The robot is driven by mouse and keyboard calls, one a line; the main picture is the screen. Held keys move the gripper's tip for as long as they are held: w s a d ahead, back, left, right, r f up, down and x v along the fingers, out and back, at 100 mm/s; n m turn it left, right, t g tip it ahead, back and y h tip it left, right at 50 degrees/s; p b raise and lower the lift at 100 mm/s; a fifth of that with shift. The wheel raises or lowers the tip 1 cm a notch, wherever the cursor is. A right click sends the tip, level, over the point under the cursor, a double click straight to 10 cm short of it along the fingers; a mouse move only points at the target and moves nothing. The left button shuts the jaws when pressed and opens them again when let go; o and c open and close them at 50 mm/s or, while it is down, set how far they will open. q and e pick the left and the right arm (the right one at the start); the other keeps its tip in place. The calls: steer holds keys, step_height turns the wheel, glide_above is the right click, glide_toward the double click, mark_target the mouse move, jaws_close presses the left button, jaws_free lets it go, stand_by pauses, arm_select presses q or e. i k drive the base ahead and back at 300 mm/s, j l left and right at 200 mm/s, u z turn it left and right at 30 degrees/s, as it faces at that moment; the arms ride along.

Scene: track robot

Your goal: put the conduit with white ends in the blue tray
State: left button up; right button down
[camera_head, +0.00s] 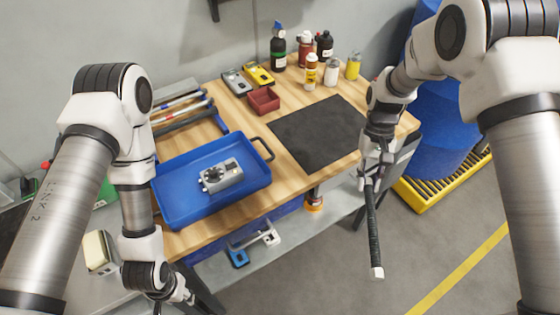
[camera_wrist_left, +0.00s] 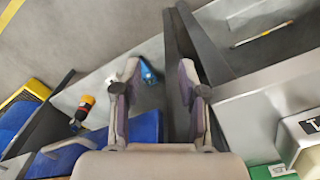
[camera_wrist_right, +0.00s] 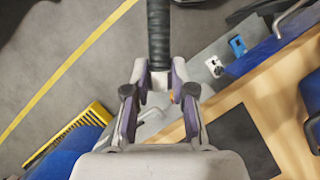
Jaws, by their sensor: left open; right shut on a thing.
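A black ribbed conduit with white ends (camera_head: 373,225) hangs steeply downward from my right gripper (camera_head: 374,170), which is shut on it near its upper end. The conduit is off the table's right front side, over the floor. In the right wrist view the conduit (camera_wrist_right: 159,40) runs away from between the fingers (camera_wrist_right: 159,92). The blue tray (camera_head: 175,205) lies on the wooden table at the left, with a grey metal box (camera_head: 221,176) in it. My left gripper (camera_head: 180,298) is low in front of the table; the left wrist view shows its fingers (camera_wrist_left: 160,95) apart and empty.
A black mat (camera_head: 318,133) lies right of the tray. A small red bin (camera_head: 263,101) and several bottles (camera_head: 305,50) stand behind it. A rack with rods (camera_head: 185,110) is behind the tray. A lower shelf (camera_head: 300,235) runs under the table.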

mark_target(202, 169)
steer(key=u, duration=0.4)
steer(key=i+l+u, duration=0.1)
steer(key=u, duration=0.75)
steer(key=i+l+u, duration=0.1)
steer(key=u, duration=0.35)
steer(key=l, duration=0.25)
steer(key=i+l, duration=0.15)
steer(key=l, duration=0.15)
